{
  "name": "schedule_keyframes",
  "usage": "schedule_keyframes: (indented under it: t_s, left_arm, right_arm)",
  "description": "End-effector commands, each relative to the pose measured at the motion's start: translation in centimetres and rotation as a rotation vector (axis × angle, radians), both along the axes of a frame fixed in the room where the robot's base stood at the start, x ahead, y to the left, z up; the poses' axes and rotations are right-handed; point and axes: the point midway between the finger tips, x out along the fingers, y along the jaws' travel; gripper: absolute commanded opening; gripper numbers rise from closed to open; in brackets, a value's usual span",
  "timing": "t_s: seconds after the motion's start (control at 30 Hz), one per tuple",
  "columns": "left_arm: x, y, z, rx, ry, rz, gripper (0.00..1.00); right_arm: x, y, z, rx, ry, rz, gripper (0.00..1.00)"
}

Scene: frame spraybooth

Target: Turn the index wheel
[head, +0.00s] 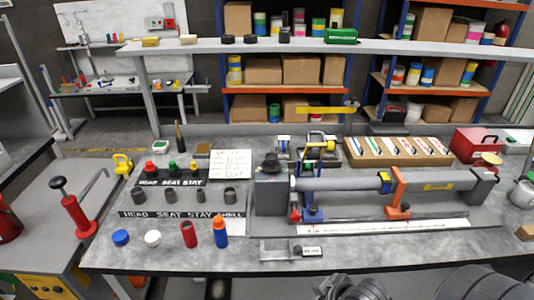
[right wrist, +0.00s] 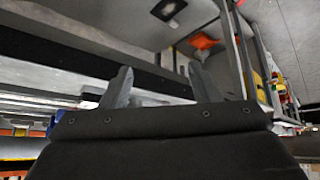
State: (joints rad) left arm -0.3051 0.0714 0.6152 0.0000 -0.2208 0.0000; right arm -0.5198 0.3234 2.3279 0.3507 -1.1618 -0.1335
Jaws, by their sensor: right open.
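A grey box-shaped stand (head: 270,193) at the left end of the bench fixture carries a dark round knob (head: 270,163) on top. It may be the index wheel, but I cannot tell for sure. A long grey tube (head: 345,184) runs right from the stand, held by an orange clamp (head: 398,190) and a grey end block (head: 482,186). My right gripper (right wrist: 158,88) shows in the right wrist view with its two fingers apart and nothing between them. No wheel is recognisable in that tilted view. My left gripper is not in view.
Red and blue bottles (head: 220,232) are near the front edge. A cardboard tray (head: 398,151) and a red box (head: 472,143) are behind the tube. The front right bench strip (head: 430,245) is clear.

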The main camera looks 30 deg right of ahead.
Motion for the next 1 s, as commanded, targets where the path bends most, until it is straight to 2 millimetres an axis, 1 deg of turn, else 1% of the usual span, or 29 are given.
schedule_keyframes:
  t_s: [0.03,0.13,0.27,0.37,0.47,0.5,0.6,0.7,0.8,0.9,1.0]
  left_arm:
    - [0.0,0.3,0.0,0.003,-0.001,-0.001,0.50]
    - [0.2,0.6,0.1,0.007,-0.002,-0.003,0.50]
    - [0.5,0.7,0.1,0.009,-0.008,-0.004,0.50]
    - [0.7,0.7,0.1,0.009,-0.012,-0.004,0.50]
    - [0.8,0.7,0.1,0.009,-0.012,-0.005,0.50]
    - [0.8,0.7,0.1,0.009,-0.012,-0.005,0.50]
    - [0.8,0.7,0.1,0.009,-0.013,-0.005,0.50]
    - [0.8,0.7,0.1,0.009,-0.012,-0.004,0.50]
    - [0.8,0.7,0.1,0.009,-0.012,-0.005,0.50]
    - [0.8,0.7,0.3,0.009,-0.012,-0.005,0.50]
    - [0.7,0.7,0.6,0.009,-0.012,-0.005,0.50]
  right_arm:
    - [1.1,0.1,0.9,0.017,-0.060,0.059,0.56]
    - [3.5,0.4,2.9,0.074,-0.187,0.156,0.56]
    - [6.4,-0.2,5.8,0.151,-0.356,0.232,0.56]
    - [8.8,-1.7,8.5,0.204,-0.491,0.245,0.56]
    - [11.1,-4.1,11.4,0.241,-0.621,0.219,0.56]
    - [12.0,-5.1,12.6,0.251,-0.669,0.202,0.56]
    - [13.8,-7.8,15.3,0.262,-0.772,0.147,0.56]
    - [15.0,-10.1,17.3,0.262,-0.845,0.094,0.56]
    - [15.8,-11.5,18.6,0.260,-0.891,0.057,0.56]
    - [16.2,-12.2,19.2,0.258,-0.911,0.036,0.56]
    - [16.7,-12.3,19.4,0.259,-0.917,0.030,0.56]
